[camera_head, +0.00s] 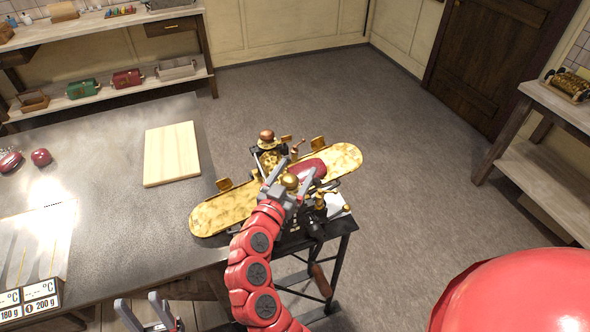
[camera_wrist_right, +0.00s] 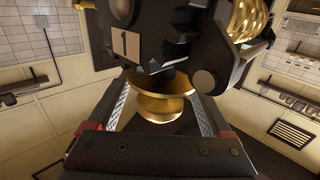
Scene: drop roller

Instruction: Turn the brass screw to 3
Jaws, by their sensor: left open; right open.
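The brass screw (camera_wrist_right: 163,104) is a round, flanged knob under the dark body of the machine in the right wrist view. A pale plate marked "1" (camera_wrist_right: 126,46) sits on the dark body above it. My right gripper (camera_wrist_right: 160,96) is open, with one finger on each side of the screw; I cannot tell whether they touch it. In the head view my right gripper (camera_head: 289,178) is at the roller machine (camera_head: 268,158), and its arm hides part of it. My left gripper (camera_head: 148,313) is open and empty at the bottom left, by the table's front edge.
Long gold trays (camera_head: 225,208) stick out on both sides of the machine, which stands on a dark stand (camera_head: 345,225). The grey table (camera_head: 110,235) at left holds a wooden board (camera_head: 172,153) and red items (camera_head: 40,157). Open floor lies behind and right.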

